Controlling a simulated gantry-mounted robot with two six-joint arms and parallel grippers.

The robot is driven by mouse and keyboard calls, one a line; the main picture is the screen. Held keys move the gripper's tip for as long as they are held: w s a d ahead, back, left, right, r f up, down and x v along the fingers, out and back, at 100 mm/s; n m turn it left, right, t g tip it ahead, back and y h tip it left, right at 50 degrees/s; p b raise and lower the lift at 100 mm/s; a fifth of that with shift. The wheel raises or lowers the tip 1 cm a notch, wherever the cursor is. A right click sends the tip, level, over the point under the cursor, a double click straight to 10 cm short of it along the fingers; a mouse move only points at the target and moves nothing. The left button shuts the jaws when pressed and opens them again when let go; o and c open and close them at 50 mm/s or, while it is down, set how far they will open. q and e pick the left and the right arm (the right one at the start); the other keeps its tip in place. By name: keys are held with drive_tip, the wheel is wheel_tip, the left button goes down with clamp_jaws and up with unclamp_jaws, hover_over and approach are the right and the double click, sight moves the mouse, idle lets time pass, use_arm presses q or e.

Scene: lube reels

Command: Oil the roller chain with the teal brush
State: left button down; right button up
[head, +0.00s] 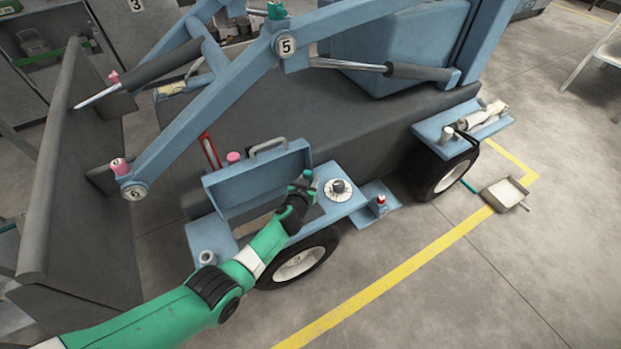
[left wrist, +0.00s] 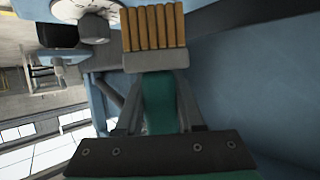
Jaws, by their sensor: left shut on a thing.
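My left gripper (head: 303,184) is above the blue step of a wheeled loader, beside an open blue box (head: 257,176). In the left wrist view the gripper (left wrist: 160,112) is shut on the teal brush (left wrist: 158,95). The brush has a grey collar and tan bristles pointing away from the gripper, toward the top of the picture. In the head view the brush is small and mostly hidden by the gripper. I cannot make out the roller chain in either view. My right gripper is not in view.
A white dial with a dark knob (head: 338,188) sits just right of my left gripper. A small red-topped fitting (head: 381,203) stands on a lower ledge. The raised box lid with a handle (head: 268,150) is behind. A shallow pan (head: 506,193) lies on open floor at right.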

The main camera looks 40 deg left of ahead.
sight(309, 171)
use_arm(q)
wheel_tip(309, 171, up, 5)
drive_tip(key=p, duration=0.3)
drive_tip(key=shift+f, duration=0.1)
idle(0.3)
